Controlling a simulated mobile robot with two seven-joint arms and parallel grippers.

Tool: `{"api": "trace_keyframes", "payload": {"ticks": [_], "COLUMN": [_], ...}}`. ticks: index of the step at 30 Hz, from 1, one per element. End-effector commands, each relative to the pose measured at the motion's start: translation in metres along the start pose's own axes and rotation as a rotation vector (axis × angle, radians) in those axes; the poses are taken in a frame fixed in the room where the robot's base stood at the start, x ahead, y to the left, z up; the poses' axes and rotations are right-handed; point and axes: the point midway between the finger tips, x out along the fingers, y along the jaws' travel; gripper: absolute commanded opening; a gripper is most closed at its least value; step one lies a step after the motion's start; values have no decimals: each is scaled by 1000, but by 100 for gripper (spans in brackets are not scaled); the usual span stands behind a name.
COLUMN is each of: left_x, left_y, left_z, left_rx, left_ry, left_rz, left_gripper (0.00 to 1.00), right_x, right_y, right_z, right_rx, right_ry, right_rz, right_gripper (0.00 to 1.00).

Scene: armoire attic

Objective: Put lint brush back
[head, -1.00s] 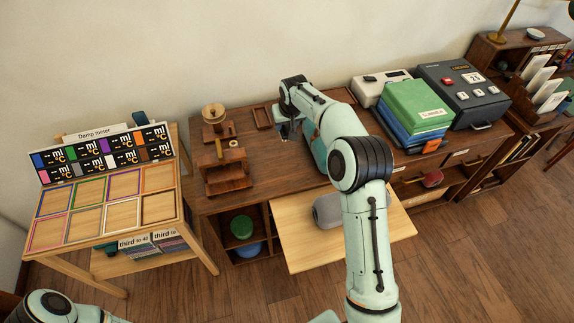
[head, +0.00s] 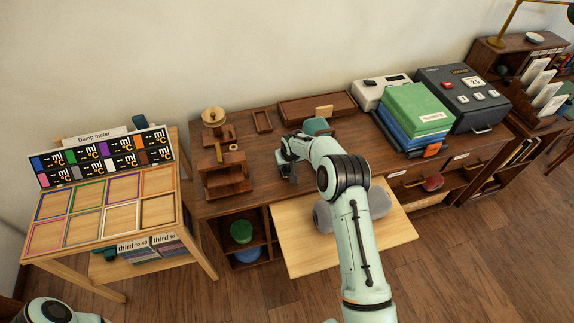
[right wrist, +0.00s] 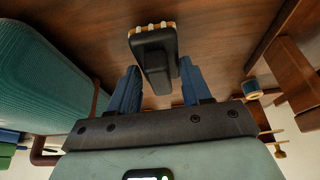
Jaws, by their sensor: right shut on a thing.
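In the right wrist view, a black object with a row of pale and tan segments at its far end, which looks like the lint brush (right wrist: 153,50), shows between the two blue fingers of my right gripper (right wrist: 160,88). The fingers are shut on it, though the contact itself is hard to see. Brown wood lies beyond it. In the head view my right gripper (head: 287,172) is over the front part of the dark wooden desk, right of the wooden stand (head: 226,180). The brush cannot be made out there. My left gripper is out of view.
A long wooden tray (head: 345,104) lies at the desk's back, with a teal object (head: 318,126) before it. A small tray (head: 263,121) stands left. Green and blue folders (head: 418,108) lie right. A pale pull-out board (head: 310,250) holds a grey object (head: 378,201) under my arm.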

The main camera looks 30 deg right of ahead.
Motion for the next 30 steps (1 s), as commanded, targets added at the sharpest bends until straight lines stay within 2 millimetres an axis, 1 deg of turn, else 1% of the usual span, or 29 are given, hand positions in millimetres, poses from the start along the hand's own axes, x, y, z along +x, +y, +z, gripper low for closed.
{"api": "trace_keyframes", "payload": {"ticks": [1, 3, 14, 15, 17, 18, 26, 30], "left_x": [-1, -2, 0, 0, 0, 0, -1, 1], "left_y": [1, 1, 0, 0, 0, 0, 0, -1], "left_z": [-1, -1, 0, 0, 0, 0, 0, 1], "left_rx": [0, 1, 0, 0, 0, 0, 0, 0], "left_ry": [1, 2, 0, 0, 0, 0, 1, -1], "left_rz": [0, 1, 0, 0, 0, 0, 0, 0], "left_gripper": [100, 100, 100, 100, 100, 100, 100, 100], "right_x": [8, 14, 18, 18, 18, 18, 17, 7], "right_y": [0, 0, 0, 0, 0, 0, 0, 0], "right_z": [3, 5, 7, 7, 7, 7, 7, 5], "right_rx": [0, 0, 0, 0, 0, 0, 0, 0], "right_ry": [-1, 1, 1, 1, 1, 1, 1, 3], "right_rz": [0, 0, 0, 0, 0, 0, 0, 0], "right_gripper": [20, 20, 20, 51, 71, 74, 74, 74]}}
